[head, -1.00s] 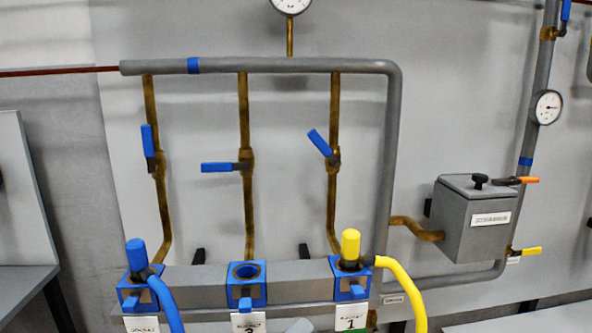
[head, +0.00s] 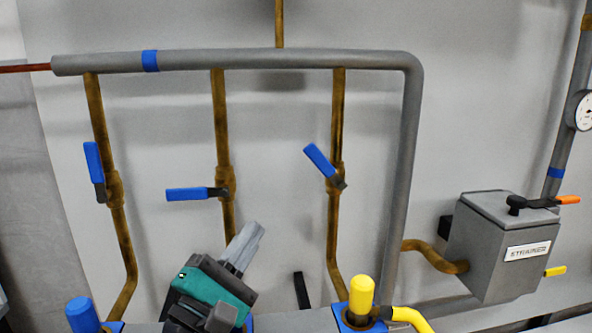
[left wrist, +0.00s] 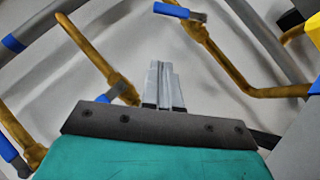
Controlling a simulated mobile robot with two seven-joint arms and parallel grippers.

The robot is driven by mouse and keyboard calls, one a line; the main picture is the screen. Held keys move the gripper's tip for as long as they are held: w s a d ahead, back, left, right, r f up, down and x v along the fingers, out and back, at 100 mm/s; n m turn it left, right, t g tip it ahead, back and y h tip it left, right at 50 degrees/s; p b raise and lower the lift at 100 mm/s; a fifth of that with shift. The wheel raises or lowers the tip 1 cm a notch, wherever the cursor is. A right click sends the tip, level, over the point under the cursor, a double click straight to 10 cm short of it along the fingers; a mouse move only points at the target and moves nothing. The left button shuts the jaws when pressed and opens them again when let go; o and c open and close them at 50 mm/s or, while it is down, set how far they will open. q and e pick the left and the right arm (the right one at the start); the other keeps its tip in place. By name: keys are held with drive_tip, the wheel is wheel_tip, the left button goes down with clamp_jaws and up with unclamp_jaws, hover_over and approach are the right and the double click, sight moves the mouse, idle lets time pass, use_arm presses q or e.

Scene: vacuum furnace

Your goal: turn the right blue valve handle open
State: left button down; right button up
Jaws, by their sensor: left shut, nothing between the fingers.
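The right blue valve handle (head: 319,160) is tilted, its free end pointing up and left from its valve on the right brass pipe (head: 335,210). In the left wrist view the right blue handle (left wrist: 178,11) is at the top, beyond my fingertips. My left gripper (head: 252,233) is shut and empty, below and left of the right handle and apart from it. Its two fingers (left wrist: 164,75) lie together in the left wrist view. My right gripper is in neither view.
The middle blue handle (head: 188,194) lies level, pointing left, just above my left gripper. The left blue handle (head: 93,162) is near upright. A yellow plug (head: 361,293) stands below the right pipe. A grey strainer box (head: 500,240) is at the right.

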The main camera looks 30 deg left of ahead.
use_arm(q)
drive_tip(key=w, duration=0.1)
drive_tip(key=p, duration=0.3)
approach(326, 168)
drive_tip(key=w+a+r, duration=0.4)
drive_tip(key=shift+w+d, duration=0.3)
drive_tip(key=shift+d, duration=0.2)
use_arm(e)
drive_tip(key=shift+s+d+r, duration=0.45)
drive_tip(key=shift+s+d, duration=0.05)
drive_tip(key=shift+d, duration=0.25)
use_arm(q)
drive_tip(key=shift+w+r, duration=0.1)
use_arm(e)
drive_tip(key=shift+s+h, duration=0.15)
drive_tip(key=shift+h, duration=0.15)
